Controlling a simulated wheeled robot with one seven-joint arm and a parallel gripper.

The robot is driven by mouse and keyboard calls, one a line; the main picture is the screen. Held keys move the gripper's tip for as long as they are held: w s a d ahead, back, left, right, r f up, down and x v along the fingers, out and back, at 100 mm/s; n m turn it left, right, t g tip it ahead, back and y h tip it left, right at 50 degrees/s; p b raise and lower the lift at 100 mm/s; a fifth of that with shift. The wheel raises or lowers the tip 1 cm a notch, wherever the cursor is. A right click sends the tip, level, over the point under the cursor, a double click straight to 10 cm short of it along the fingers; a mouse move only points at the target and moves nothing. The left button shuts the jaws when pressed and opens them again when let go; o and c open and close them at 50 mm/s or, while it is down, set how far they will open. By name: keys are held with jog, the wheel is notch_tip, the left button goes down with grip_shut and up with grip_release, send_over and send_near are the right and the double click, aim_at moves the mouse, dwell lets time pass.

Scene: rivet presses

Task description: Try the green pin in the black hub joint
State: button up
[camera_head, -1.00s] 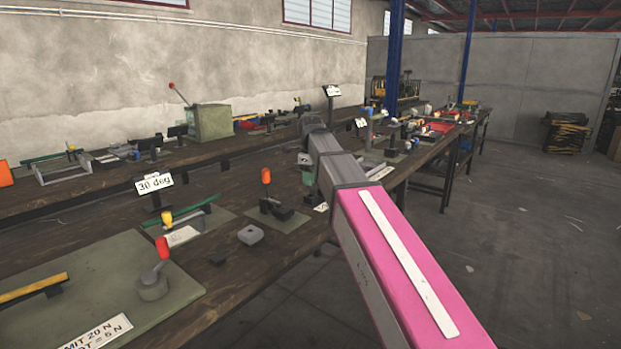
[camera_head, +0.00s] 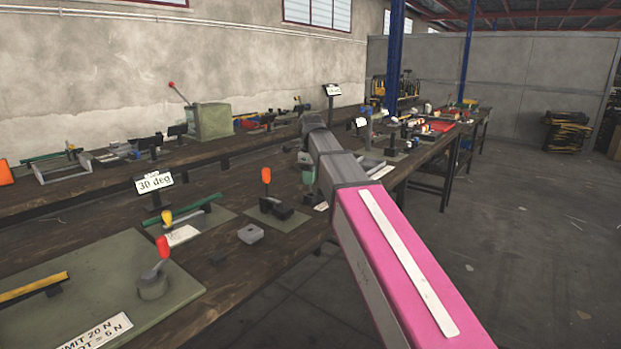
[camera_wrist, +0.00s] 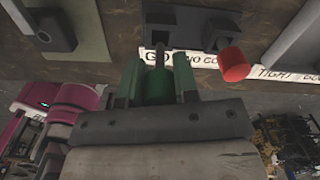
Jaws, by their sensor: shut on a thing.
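My gripper (camera_wrist: 157,72) shows in the wrist view with two green fingers. It is shut on the green pin (camera_wrist: 157,88), whose narrower grey tip points up the picture toward the bench. Just beyond the tip are dark blocks, one a bracket-like black piece (camera_wrist: 172,28). I cannot tell for certain which is the black hub joint, or whether the tip touches anything. In the head view my arm hides most of the gripper and the spot in front of it.
A white label strip (camera_wrist: 190,60) and a red cylinder (camera_wrist: 234,64) lie close by the gripper. A dark block with a hole (camera_wrist: 45,34) sits on a green plate. The head view shows an orange-handled fixture (camera_head: 266,178) and a grey block (camera_head: 250,234) on the crowded bench.

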aim_at(311, 187)
jog(key=shift+f, duration=1.95)
jog(key=o, duration=1)
notch_tip(311, 187, up, 10)
jog(key=shift+r, duration=0.4)
jog(key=shift+s, duration=0.1)
